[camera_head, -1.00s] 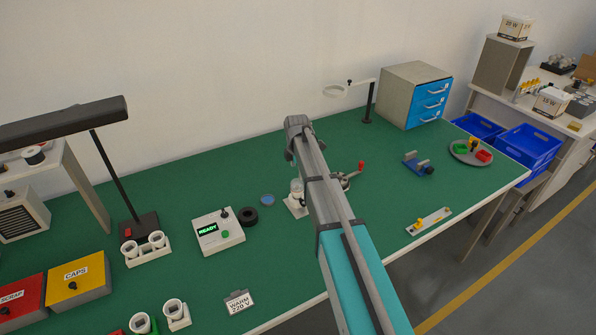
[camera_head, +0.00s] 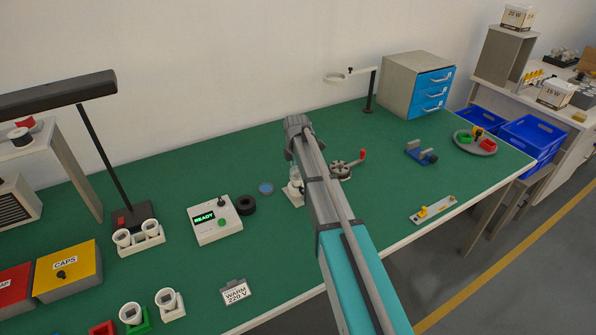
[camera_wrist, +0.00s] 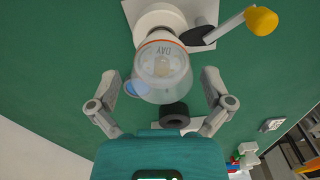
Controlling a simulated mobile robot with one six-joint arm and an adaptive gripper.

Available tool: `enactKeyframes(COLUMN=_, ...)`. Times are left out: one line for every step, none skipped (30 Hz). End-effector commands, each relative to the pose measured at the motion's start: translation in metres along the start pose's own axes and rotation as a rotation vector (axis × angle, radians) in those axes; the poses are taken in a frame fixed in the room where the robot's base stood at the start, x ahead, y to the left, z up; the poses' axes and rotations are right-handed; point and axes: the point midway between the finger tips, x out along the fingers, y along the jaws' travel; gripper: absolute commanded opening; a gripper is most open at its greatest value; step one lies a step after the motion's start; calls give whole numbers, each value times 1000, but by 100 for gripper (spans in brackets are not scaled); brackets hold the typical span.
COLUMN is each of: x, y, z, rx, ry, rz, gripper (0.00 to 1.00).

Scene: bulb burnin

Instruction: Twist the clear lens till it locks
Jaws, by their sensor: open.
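The clear lens (camera_wrist: 163,75) is a see-through cup with an orange band at its far rim; letters reading "DAY" show through it. It sits on a round white holder (camera_wrist: 160,17) in the wrist view. My gripper (camera_wrist: 160,78) is open, with one finger on each side of the lens and visible gaps between. In the head view the lens (camera_head: 295,180) and its white stand (camera_head: 290,197) show just left of my arm, which partly covers them. My fingertips are hidden there.
A black ring (camera_head: 245,205), a blue disc (camera_head: 265,188) and a box reading READY (camera_head: 215,219) stand left of the holder. A red-handled crank fixture (camera_head: 342,169) is close on the right. A thin lamp arm (camera_head: 372,88) rises behind.

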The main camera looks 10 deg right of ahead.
Motion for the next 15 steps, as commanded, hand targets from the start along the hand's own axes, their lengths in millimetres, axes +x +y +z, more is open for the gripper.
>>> enactKeyframes(x=1, y=0, z=0, rx=0, ry=0, rz=0, gripper=100)
enactKeyframes(x=1, y=0, z=0, rx=0, ry=0, rz=0, gripper=100)
enactKeyframes(x=1, y=0, z=0, rx=0, ry=0, rz=0, gripper=100)
enactKeyframes(x=1, y=0, z=0, rx=0, ry=0, rz=0, gripper=100)
enactKeyframes(x=1, y=0, z=0, rx=0, ry=0, rz=0, gripper=100)
enactKeyframes(x=1, y=0, z=0, rx=0, ry=0, rz=0, gripper=100)
enactKeyframes(x=1, y=0, z=0, rx=-1, ry=0, rz=0, gripper=100)
enactKeyframes(x=1, y=0, z=0, rx=-1, ry=0, rz=0, gripper=100)
enactKeyframes(x=1, y=0, z=0, rx=-1, ry=0, rz=0, gripper=100)
enactKeyframes(x=1, y=0, z=0, rx=-1, ry=0, rz=0, gripper=98)
enactKeyframes(x=1, y=0, z=0, rx=-1, ry=0, rz=0, gripper=93)
enactKeyframes(x=1, y=0, z=-1, rx=-1, ry=0, rz=0, gripper=85)
enactKeyframes(x=1, y=0, z=-1, rx=-1, ry=0, rz=0, gripper=80)
enactKeyframes(x=1, y=0, z=-1, rx=-1, ry=0, rz=0, gripper=74)
enactKeyframes(x=1, y=0, z=-1, rx=-1, ry=0, rz=0, gripper=67)
